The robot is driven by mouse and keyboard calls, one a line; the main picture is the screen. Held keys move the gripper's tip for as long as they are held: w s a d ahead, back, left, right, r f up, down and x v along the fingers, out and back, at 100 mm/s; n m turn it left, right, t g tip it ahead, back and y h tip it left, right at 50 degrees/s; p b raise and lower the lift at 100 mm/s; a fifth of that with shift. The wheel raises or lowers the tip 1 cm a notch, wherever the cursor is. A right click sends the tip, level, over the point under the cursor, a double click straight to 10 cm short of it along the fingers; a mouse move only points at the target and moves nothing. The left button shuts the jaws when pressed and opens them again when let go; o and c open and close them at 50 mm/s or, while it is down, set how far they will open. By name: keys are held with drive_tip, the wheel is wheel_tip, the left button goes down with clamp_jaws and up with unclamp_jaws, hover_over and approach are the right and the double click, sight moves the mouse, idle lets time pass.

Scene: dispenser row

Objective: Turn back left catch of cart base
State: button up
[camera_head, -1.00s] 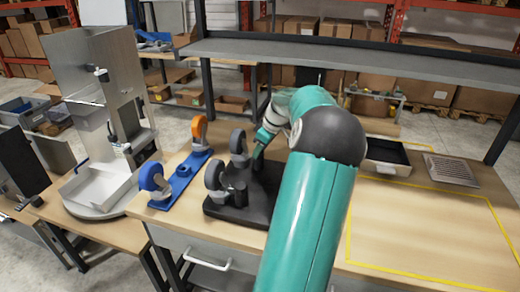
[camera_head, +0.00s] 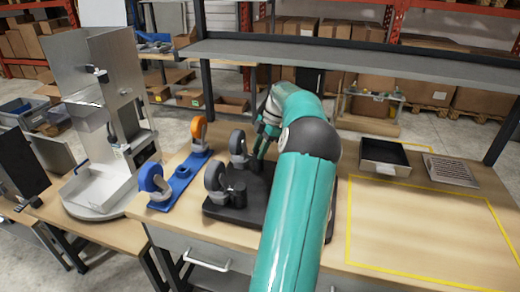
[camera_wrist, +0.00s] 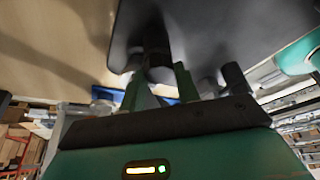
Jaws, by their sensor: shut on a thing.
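The cart base (camera_head: 238,217) is a black plate on the bench with grey-wheeled casters pointing up. Its back left caster (camera_head: 238,145) and front left caster (camera_head: 214,178) show in the head view; its right side is hidden behind my arm. My gripper (camera_head: 259,152) is low at the back of the base, just right of the back left caster. In the wrist view the dark plate (camera_wrist: 215,38) fills the upper right. There my gripper (camera_wrist: 160,85) has its fingers on both sides of a dark, blurred upright part, the back left catch (camera_wrist: 156,66), and is shut on it.
A blue bracket (camera_head: 183,183) with an orange and a blue caster lies left of the base. A metal dispenser (camera_head: 110,130) stands further left. A black tray (camera_head: 385,160) and a grey grille (camera_head: 450,170) lie at the right. The yellow-outlined area (camera_head: 430,225) is clear.

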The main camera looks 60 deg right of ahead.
drive_tip(key=shift+d+n, duration=0.1)
drive_tip(key=shift+n, duration=0.5)
drive_tip(key=o, duration=1)
drive_tip(key=shift+r, duration=0.3)
drive_tip(key=shift+s+d+r, duration=0.1)
drive_tip(key=shift+s+d, duration=1.1)
drive_tip(key=shift+d, duration=0.5)
drive_tip(key=shift+s+d+r, duration=0.1)
drive_tip(key=shift+s+d, duration=1.1)
drive_tip(key=shift+d, duration=0.45)
drive_tip(key=shift+s+d+r, duration=0.1)
drive_tip(key=shift+s+d, duration=1.1)
drive_tip(key=shift+d, duration=0.5)
